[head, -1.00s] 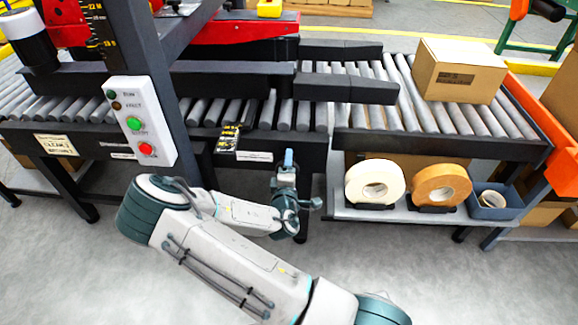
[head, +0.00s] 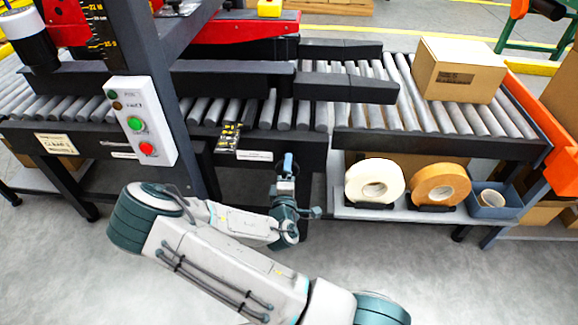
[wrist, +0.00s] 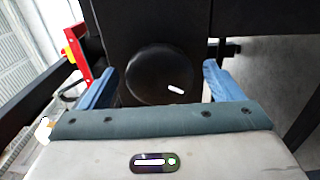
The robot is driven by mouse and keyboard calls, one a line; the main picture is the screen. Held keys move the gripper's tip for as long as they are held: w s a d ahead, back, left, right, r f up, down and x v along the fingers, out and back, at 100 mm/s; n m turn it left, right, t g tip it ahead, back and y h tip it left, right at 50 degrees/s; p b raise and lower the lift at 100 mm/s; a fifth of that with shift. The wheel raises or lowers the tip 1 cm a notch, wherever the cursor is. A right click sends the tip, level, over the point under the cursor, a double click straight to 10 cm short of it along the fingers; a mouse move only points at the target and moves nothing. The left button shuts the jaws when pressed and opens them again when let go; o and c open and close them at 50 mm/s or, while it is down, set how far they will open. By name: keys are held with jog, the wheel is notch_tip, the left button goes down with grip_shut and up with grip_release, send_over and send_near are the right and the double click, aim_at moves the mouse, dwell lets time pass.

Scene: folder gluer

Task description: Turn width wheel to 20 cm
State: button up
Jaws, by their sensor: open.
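A round black wheel (wrist: 158,78) with a short white mark toward its lower right shows in the wrist view, on the face of a dark housing (wrist: 150,22). I take it for the width wheel; I cannot make it out in the head view. My gripper (wrist: 159,70) is open, with one blue finger on each side of the wheel. Contact between fingers and wheel cannot be told. In the head view my gripper (head: 287,165) points at the machine's front below the roller bed. A dark scale with yellow figures (head: 97,30) is on the post; its reading is unclear.
The control panel (head: 141,122) with green and red buttons is left of my gripper. A roller conveyor (head: 365,115) carries a cardboard box (head: 458,70) at right. A lower shelf (head: 345,208) holds tape rolls and a blue bin (head: 495,200). The floor in front is clear.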

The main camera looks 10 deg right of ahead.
jog(key=p+v, duration=0.1)
jog(key=v, duration=0.9)
jog(key=shift+s, duration=0.35)
jog(key=shift+a, duration=0.1)
jog(key=s+a+r+m+g+y+p, duration=0.1)
jog(key=a+r+m+g+y+p, duration=0.15)
jog(key=r+m+g+p, duration=0.6)
jog(key=s+a+r+m+g+y+p, duration=0.2)
jog(key=r+m+g+y+p, duration=0.2)
jog(key=r+p, duration=0.85)
jog(key=s+d+r+p, duration=0.1)
jog(key=s+r, duration=0.3)
jog(key=r, duration=0.5)
jog(key=s+d+r+m+g+p, duration=0.1)
jog(key=s+d+r, duration=0.3)
jog(key=r, duration=0.5)
jog(key=s+d+r+m+g+p, duration=0.1)
jog(key=s+d+r+p, duration=0.2)
jog(key=r, duration=0.6)
jog(key=shift+s+r+h, duration=0.35)
jog(key=shift+s+h, duration=0.1)
jog(key=shift+s, duration=0.2)
